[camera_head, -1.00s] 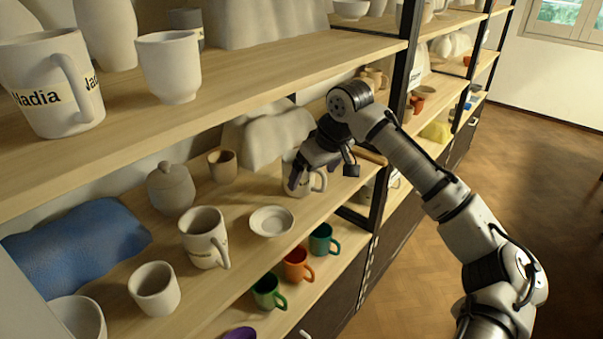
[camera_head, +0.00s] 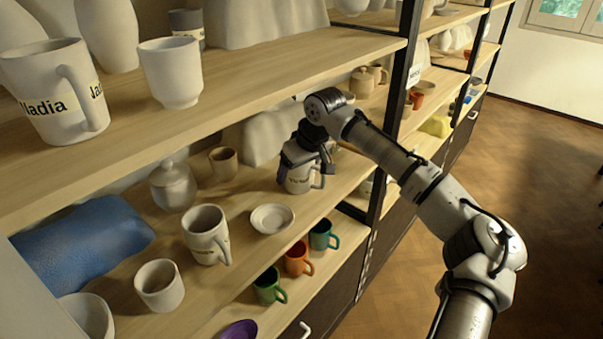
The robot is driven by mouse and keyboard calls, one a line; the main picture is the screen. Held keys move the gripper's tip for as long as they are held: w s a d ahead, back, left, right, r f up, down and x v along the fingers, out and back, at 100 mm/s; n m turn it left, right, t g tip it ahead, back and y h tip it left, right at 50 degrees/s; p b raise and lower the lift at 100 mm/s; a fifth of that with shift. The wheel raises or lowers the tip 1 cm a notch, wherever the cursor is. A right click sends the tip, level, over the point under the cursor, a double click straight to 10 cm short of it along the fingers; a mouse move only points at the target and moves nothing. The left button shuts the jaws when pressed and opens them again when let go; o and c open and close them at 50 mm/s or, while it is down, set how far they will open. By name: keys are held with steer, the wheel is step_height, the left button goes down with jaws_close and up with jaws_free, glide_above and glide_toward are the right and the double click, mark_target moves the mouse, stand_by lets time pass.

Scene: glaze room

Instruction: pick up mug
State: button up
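A pale mug (camera_head: 300,184) with dark lettering stands upright on the middle shelf (camera_head: 235,200), near its right end. Its handle points right. My gripper (camera_head: 304,163) points down over this mug from above, with dark fingers at its left and right upper sides. The fingers hide the rim and upper wall. I cannot tell whether they touch the mug or are closed on it. Another lettered pale mug (camera_head: 206,236) stands nearer on the same shelf, handle to the right.
A small white dish (camera_head: 272,219) lies between the two mugs. A lidded jar (camera_head: 173,186), a tan cup (camera_head: 223,162), a plain cup (camera_head: 159,286) and a blue bundle (camera_head: 80,245) share the shelf. The upper shelf (camera_head: 230,95) overhangs; a black post (camera_head: 385,165) stands right.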

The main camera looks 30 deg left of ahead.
steer(key=c, duration=0.8)
steer(key=shift+r, duration=0.1)
steer(key=shift+c, duration=0.2)
